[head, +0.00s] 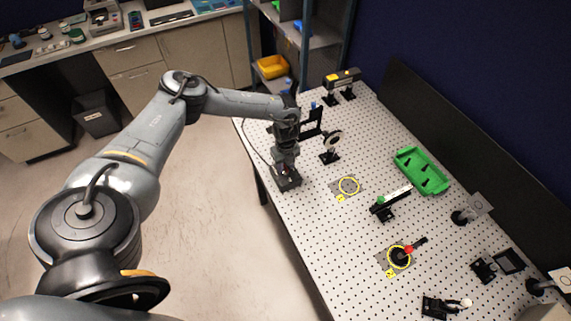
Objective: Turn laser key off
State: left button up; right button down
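My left arm reaches in from the left over the perforated table (300,225). Its gripper (286,168) points down at a small dark box (289,184) at the table's left edge. The fingertips are at or just above the box top; I cannot tell whether they touch it. The laser key itself cannot be made out; the gripper covers most of the box top. The fingers are too small and dark to show whether they are open or shut. A black and yellow device, which looks like the laser (341,80), stands at the far end. My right gripper is not in view.
A round optic mount (331,142) stands right of my gripper. A shelf (300,35) stands behind. The table's near-left part is clear.

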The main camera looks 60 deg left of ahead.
pick_arm(q)
grip_shut()
jog(key=n+p, duration=0.3)
jog(key=shift+d+r+n, duration=0.1)
jog(key=shift+r+n, duration=0.05)
jog(key=shift+n, duration=0.15)
jog(key=n+p, duration=0.3)
jog(key=n, duration=0.2)
jog(key=shift+p, duration=0.4)
jog(key=n+p, duration=0.3)
jog(key=n, duration=0.2)
jog(key=shift+n+p, duration=0.3)
jog(key=shift+n, duration=0.1)
jog(key=shift+n+p, duration=1)
jog(key=shift+n, duration=0.8)
